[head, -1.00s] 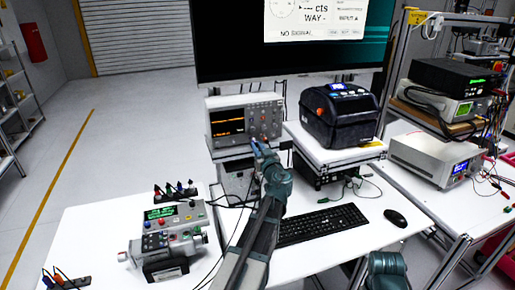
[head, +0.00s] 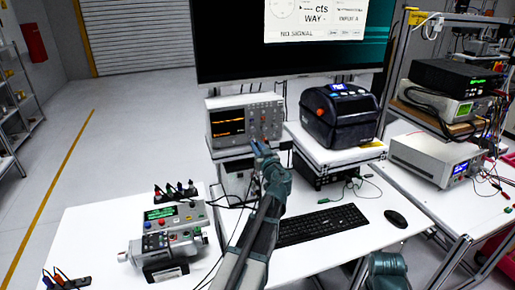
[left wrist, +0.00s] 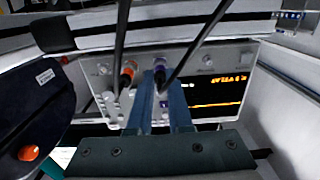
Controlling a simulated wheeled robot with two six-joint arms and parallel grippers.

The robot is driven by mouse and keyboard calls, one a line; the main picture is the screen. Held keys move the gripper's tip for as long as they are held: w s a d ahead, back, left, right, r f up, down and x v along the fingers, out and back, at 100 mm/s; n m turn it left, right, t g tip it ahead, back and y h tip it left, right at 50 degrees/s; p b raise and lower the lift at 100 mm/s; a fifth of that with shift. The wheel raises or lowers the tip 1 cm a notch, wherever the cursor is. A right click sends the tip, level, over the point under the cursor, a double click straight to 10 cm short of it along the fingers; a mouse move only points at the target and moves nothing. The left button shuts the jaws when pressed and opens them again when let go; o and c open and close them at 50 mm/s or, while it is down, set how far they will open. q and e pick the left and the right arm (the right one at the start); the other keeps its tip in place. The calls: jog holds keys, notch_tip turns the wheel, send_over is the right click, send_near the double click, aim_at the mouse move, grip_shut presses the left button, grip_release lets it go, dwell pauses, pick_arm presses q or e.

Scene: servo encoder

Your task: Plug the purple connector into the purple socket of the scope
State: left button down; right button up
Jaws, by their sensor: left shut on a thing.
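The scope (head: 228,124) stands on a raised shelf at the middle of the head view, with an orange trace on its screen. It shows upside down in the left wrist view (left wrist: 215,72). My left gripper (head: 257,145) is at the lower right of its front panel. In the left wrist view my left gripper (left wrist: 161,92) is shut on the purple connector (left wrist: 160,74), whose dark cable runs up and right. The connector is close against the panel. The fingers hide the purple socket, and I cannot tell how far in the connector sits.
An orange connector (left wrist: 127,74) with its own cable is on the panel beside the purple one. A black label printer (head: 340,115) stands right of the scope. A keyboard (head: 322,223) and mouse (head: 396,218) lie on the desk. A grey test device (head: 165,240) is at left.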

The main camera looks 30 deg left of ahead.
pick_arm(q)
jog(key=c, duration=0.8)
grip_release()
jog(key=shift+o, duration=0.2)
jog(key=v, duration=1.3)
jog(key=shift+s+d, duration=0.25)
jog(key=shift+s, duration=0.05)
jog(key=shift+f, duration=0.1)
